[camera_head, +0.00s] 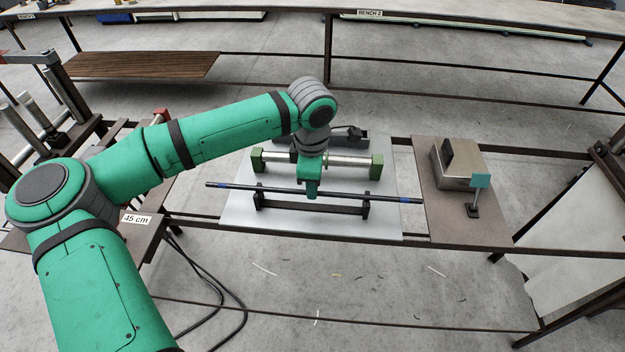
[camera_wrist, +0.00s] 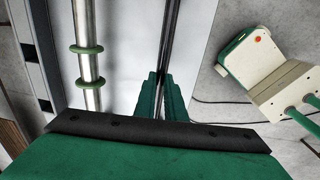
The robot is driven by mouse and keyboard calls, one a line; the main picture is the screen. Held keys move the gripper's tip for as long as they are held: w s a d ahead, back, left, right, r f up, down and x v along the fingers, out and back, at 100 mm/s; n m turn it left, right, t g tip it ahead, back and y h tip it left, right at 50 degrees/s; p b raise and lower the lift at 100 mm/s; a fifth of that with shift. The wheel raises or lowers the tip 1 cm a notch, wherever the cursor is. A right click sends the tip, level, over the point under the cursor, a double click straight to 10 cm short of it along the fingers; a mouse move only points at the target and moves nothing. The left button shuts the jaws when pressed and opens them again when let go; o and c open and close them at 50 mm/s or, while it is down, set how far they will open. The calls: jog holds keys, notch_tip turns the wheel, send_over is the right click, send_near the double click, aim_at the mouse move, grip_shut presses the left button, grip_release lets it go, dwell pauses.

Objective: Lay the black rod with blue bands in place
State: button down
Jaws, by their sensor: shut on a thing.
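My gripper (camera_head: 312,193) is shut on a long black rod (camera_head: 345,195) near its middle. The rod lies roughly crosswise, with blue bands near its ends, the right end hanging past the pale sheet. A low black cradle (camera_head: 312,209) with two uprights stands on the pale sheet. In the head view the rod passes close to the tops of its uprights; whether it touches them I cannot tell. In the wrist view the green fingers (camera_wrist: 160,95) close around the rod (camera_wrist: 172,38), which runs away between them. The blue bands do not show clearly there.
Just behind, a silver rod (camera_head: 345,161) with green rings rests in green end blocks (camera_head: 376,167), also seen in the wrist view (camera_wrist: 88,55). A black rack (camera_head: 350,134) stands farther back. A beige box (camera_head: 458,178) and a small teal-topped post (camera_head: 480,181) are at right.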

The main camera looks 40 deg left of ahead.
jog(key=shift+f, duration=0.25)
dwell(0.4)
jog(key=c, duration=1.7)
grip_release()
jog(key=shift+w, duration=0.1)
jog(key=shift+c, duration=0.2)
notch_tip(320, 180, up, 11)
jog(key=shift+s+d, duration=0.25)
jog(key=shift+s, duration=0.2)
jog(key=shift+d+f, duration=0.1)
jog(key=shift+f, duration=0.05)
